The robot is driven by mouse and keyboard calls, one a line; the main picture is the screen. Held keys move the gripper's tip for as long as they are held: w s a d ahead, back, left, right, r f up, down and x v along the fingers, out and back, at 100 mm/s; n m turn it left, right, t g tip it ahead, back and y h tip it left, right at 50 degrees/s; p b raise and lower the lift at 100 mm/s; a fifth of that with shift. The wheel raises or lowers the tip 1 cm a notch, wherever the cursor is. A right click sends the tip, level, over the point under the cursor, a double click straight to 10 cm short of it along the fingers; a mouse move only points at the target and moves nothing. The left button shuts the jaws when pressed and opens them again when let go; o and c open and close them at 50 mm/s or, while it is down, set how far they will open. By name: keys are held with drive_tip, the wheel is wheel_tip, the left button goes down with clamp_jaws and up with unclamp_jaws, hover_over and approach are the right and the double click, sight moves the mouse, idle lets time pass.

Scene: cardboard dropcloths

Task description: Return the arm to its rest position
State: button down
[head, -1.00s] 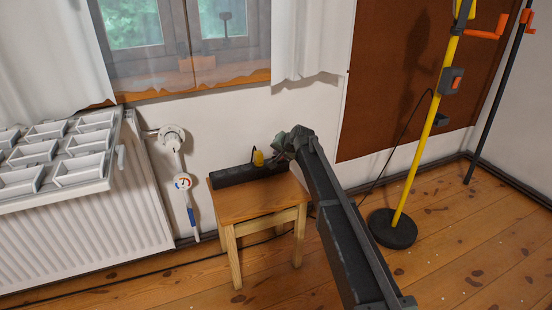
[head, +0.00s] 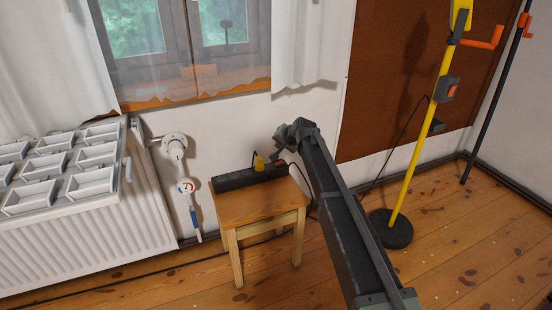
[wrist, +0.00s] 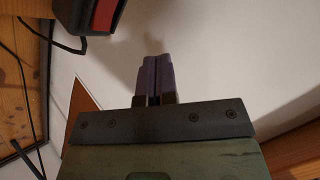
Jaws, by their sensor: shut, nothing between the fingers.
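My arm (head: 345,220) reaches from the lower right up to a stool by the wall. My gripper (head: 276,156) is small and dark at its end, above the right part of a black power strip. In the wrist view my gripper (wrist: 157,78) has its purple fingers together, with nothing between them. The wall lies beyond the fingertips. The power strip (head: 235,179) lies on the stool. It carries a yellow plug (head: 259,163) and a red switch (head: 281,168). Part of the strip with the red switch (wrist: 103,14) fills the top left of the wrist view, apart from the fingers.
The wooden stool (head: 250,208) stands below the strip. A radiator (head: 90,235) with a white divided tray (head: 95,186) on it is at the left. A yellow pole (head: 420,150) on a round black base (head: 391,228) stands right of my arm. Cables run along the floor.

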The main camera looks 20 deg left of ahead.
drive_tip(key=shift+r, duration=0.15)
drive_tip(key=shift+s, duration=0.15)
drive_tip(key=s+d+f+g+h+p, duration=0.1)
drive_tip(key=s+d+g+h, duration=0.15)
drive_tip(key=s+d, duration=1.25)
drive_tip(key=s+d+g+h+p, duration=0.1)
drive_tip(key=s+d+h, duration=0.2)
drive_tip(key=s+d, duration=1.2)
drive_tip(key=s+d+f+g+h+p, duration=0.15)
drive_tip(key=s+d, duration=0.75)
drive_tip(key=d, duration=1.1)
wheel_tip(320, 180, up, 38)
drive_tip(key=w+p, duration=0.1)
drive_tip(key=p, duration=3.6)
drive_tip(key=shift+w+d+r+h+p, duration=0.15)
drive_tip(key=shift+w+h+p, duration=0.15)
drive_tip(key=shift+h, duration=0.1)
